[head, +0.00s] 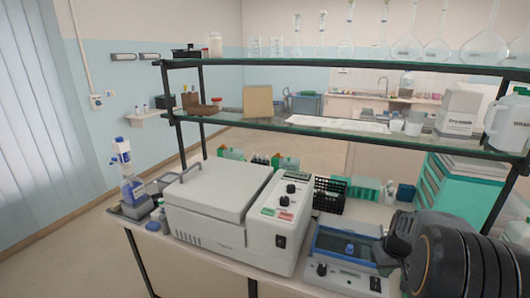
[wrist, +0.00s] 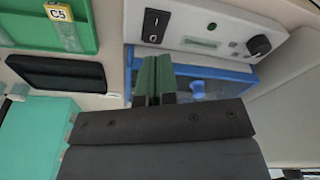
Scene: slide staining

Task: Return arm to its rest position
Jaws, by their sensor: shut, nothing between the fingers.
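My gripper (wrist: 153,80) shows in the wrist view with its two green fingers side by side, shut and empty. The fingers overlap the view of a blue-framed device (wrist: 215,80) with a blue knob inside; I cannot tell the distance to it. In the head view my dark arm (head: 445,258) is folded at the lower right, beside the same blue-framed device (head: 345,245). The fingers are hidden in the head view.
A large white lidded machine (head: 215,195) stands left of the blue-framed device. Glass shelves (head: 345,140) with boxes and glassware hang above the bench. A black rack (head: 330,195) stands behind. The wrist view shows a green tray marked C5 (wrist: 40,28) and a teal box (wrist: 35,135).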

